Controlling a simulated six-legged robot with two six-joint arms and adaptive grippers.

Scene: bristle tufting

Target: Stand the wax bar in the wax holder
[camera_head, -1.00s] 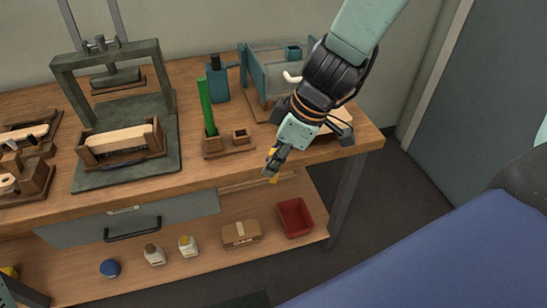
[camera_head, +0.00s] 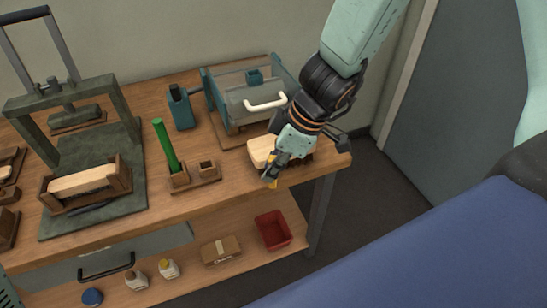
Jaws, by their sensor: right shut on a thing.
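The wax holder (camera_head: 208,174) is a small wooden base on the bench with two square sockets. A tall green stick (camera_head: 166,146) stands slightly tilted in its left socket, and the right socket looks empty. My right gripper (camera_head: 271,177) is at the bench's front edge, to the right of the holder and apart from it. It is shut on a small yellow piece (camera_head: 273,185), seemingly the wax bar, mostly hidden by the fingers. My left gripper is not in view.
A pale wooden brush block (camera_head: 262,151) lies just behind my right gripper. A clear-fronted teal box with a white handle (camera_head: 266,104) and a teal container (camera_head: 181,108) stand behind. A dark press (camera_head: 75,112) is left. A red bin (camera_head: 273,230) sits on the lower shelf.

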